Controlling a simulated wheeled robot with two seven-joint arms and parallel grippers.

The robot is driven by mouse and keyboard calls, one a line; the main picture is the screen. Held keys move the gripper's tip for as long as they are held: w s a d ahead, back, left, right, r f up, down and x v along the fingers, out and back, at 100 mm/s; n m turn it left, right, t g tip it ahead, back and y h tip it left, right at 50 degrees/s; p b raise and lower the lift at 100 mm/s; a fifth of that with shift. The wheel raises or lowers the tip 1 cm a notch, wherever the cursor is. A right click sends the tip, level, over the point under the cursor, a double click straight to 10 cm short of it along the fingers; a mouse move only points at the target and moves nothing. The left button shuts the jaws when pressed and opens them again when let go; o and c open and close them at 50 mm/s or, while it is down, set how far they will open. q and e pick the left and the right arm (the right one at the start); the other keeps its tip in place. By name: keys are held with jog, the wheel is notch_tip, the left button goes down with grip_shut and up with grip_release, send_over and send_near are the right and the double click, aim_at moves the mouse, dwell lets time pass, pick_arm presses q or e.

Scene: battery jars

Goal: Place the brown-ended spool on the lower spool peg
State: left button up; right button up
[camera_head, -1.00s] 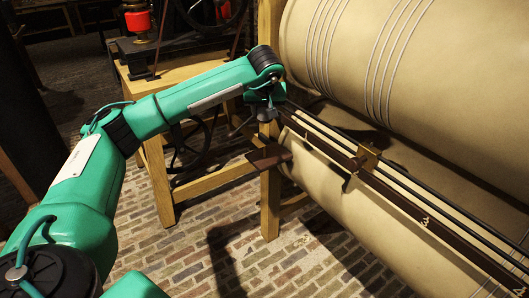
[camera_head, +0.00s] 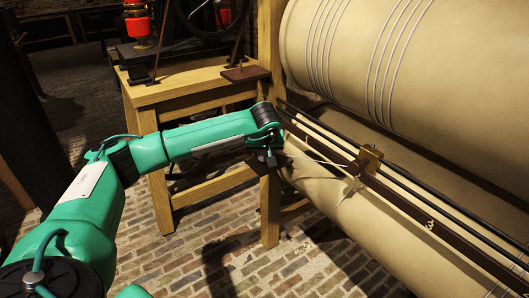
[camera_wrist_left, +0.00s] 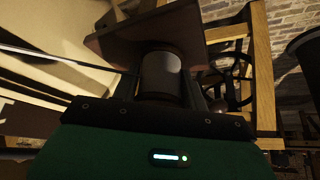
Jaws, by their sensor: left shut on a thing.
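My left gripper (camera_head: 268,158) is at the wooden post beside the big rollers, low over a brown plate (camera_head: 258,168). In the left wrist view it is shut on the spool (camera_wrist_left: 160,75), a dark grey cylinder between the fingers. A second brown plate (camera_head: 246,73) sits higher on the post. No peg can be made out. My right gripper is out of view.
Large tan rollers (camera_head: 400,60) fill the right side, with a dark slanted rail (camera_head: 400,195) and brass block (camera_head: 369,158) between them. A wooden stand (camera_head: 150,120) carries a machine behind my arm. The brick floor (camera_head: 200,250) in front is clear.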

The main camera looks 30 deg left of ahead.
pick_arm(q)
jog(key=o, duration=0.5)
jog(key=shift+f, duration=0.15)
jog(key=o, duration=0.5)
jog(key=shift+c, duration=0.2)
